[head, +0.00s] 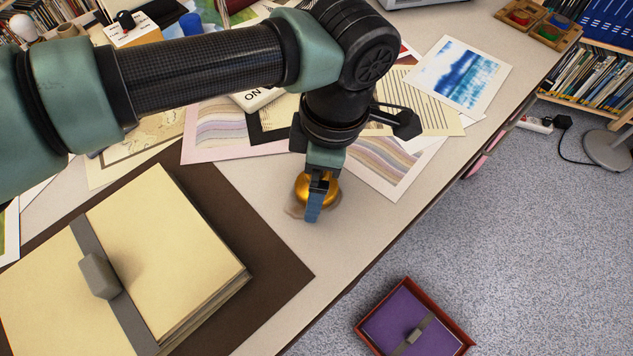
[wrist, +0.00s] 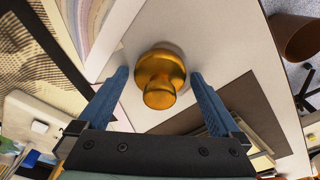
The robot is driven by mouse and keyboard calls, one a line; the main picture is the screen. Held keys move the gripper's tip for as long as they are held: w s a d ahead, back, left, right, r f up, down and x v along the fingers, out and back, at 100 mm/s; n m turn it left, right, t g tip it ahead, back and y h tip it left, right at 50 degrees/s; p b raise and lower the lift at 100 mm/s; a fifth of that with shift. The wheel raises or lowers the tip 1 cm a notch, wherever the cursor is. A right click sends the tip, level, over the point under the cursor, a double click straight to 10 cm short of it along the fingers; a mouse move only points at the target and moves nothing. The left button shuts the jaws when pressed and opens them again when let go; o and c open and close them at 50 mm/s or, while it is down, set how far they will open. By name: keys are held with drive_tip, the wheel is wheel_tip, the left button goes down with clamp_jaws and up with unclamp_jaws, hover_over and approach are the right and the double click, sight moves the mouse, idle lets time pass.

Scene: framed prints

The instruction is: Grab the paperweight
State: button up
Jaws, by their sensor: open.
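The paperweight is a shiny amber-gold piece with a wide round base and a smaller knob on top. In the wrist view the paperweight (wrist: 160,75) stands upright on the pale table, between the two blue fingers. My gripper (wrist: 160,88) is open, with a finger on either side and a visible gap to the paperweight on both sides. In the head view my gripper (head: 315,205) points down over the paperweight (head: 328,190) near the table's front edge. The fingers hide part of it there.
A thick cream folder (head: 150,240) with a grey strap lies on a dark board at the left. Several prints, including a blue one (head: 458,73), lie behind my gripper. A red tray with a purple item (head: 445,338) sits below the table edge. Bare table surrounds the paperweight.

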clamp_jaws()
idle(0.4)
